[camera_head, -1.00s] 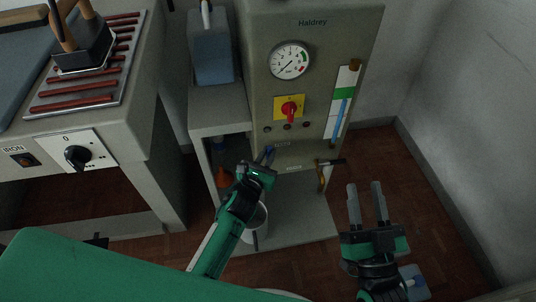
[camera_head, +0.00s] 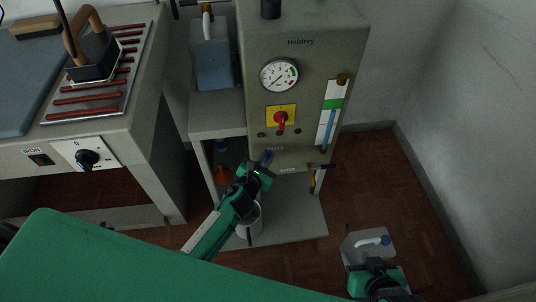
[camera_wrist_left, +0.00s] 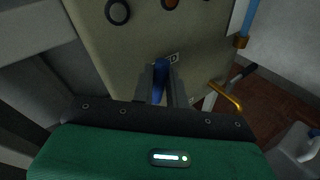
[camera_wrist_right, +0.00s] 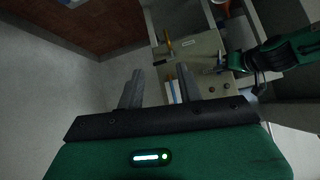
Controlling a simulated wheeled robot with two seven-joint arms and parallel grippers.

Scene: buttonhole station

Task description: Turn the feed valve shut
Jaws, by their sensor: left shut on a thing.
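The feed valve shows as a blue lever (camera_wrist_left: 160,78) low on the front of the grey boiler cabinet (camera_head: 300,55). In the head view that gripper (camera_head: 262,165) hides most of the blue lever (camera_head: 267,156). My right gripper (camera_wrist_right: 160,85) is open and empty, away from the cabinet.
A brass pipe with a black handle (camera_head: 323,167) is right of the valve. Above are a red knob (camera_head: 281,118), gauge (camera_head: 279,75) and sight tube (camera_head: 330,118). The right floor is otherwise clear.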

